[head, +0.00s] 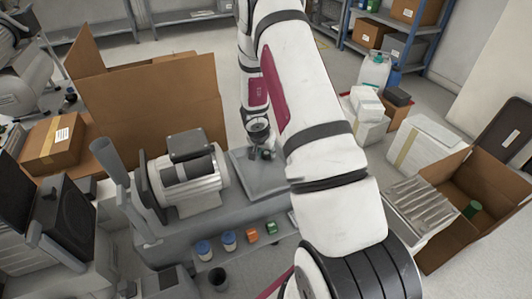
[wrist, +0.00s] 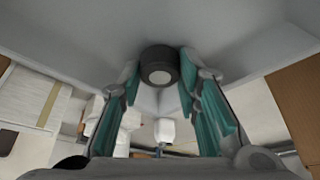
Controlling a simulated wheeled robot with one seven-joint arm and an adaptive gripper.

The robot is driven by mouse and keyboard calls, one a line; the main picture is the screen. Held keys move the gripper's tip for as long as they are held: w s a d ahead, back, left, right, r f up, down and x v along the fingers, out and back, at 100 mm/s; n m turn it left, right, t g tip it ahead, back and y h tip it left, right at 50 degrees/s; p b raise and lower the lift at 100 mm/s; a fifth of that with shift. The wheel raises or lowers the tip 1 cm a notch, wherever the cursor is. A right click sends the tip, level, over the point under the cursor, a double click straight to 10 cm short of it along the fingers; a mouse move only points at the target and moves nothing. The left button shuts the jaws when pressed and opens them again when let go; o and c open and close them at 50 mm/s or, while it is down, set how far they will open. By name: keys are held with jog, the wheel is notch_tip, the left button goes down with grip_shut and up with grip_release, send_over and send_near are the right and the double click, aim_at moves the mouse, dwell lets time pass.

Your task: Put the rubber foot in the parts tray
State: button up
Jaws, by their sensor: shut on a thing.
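The rubber foot (wrist: 160,66) is a short black cylinder with a pale round centre, seen end-on in the wrist view. My gripper (wrist: 158,82) is shut on it, with teal-padded fingers on both sides. In the head view my gripper (head: 258,153) points down over a flat grey tray-like surface (head: 268,183), which I take to be the parts tray. The foot is too small and hidden to make out there. A grey surface also fills the top of the wrist view. I cannot tell whether the foot touches it.
A grey compressor motor (head: 193,185) stands left of my gripper. Blue-lidded jars (head: 204,250), an orange item (head: 252,236), a green item (head: 271,228) and a dark cup (head: 218,279) are in front. A tall open cardboard box (head: 150,110) stands behind the motor.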

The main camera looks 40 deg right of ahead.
jog(key=shift+f, duration=0.2)
jog(key=o, duration=1)
jog(key=shift+r, duration=0.15)
